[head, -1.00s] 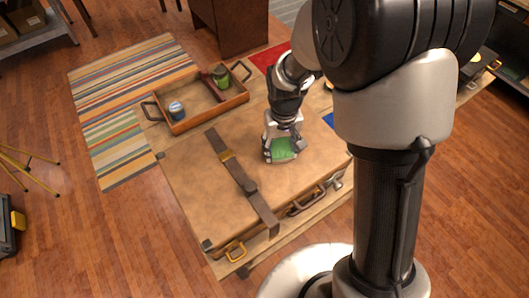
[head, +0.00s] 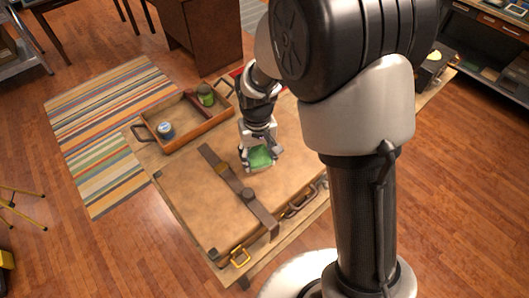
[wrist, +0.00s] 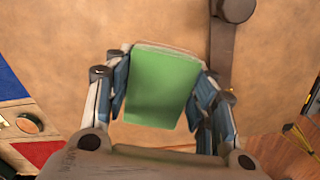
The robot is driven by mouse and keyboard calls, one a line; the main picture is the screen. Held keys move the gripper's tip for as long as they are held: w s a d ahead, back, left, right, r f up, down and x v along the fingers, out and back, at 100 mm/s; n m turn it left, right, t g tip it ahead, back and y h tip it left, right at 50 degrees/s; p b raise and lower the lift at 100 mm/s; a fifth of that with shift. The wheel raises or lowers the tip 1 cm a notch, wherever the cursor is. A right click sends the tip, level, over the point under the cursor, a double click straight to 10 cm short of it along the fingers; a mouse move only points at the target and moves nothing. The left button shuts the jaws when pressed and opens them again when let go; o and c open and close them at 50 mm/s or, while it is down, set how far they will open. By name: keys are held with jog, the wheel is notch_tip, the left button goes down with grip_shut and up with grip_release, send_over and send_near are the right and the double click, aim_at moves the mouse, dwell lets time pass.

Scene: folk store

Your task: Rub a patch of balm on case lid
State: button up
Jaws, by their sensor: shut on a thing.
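A large tan case lies flat, its lid (head: 195,190) facing up. A dark strap (head: 238,190) with a buckle crosses it; the strap also shows in the wrist view (wrist: 221,60). My gripper (head: 258,160) is shut on a green pad (wrist: 160,88), over the lid to the right of the strap. The green pad (head: 261,157) is at or just above the lid; I cannot tell whether it touches. No patch of balm can be made out on the visible lid.
A wooden tray (head: 203,130) behind the case holds a blue-labelled tin (head: 166,130), a green jar (head: 206,95) and a dark red object (head: 190,101). A striped rug (head: 95,110) lies to the left. Red and blue patches lie beside the case in the wrist view.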

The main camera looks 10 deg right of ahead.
aim_at(259, 155)
jog(key=shift+r+p, duration=1.1)
jog(key=shift+r, duration=0.65)
jog(key=shift+d+f, duration=0.1)
jog(key=shift+d, duration=0.05)
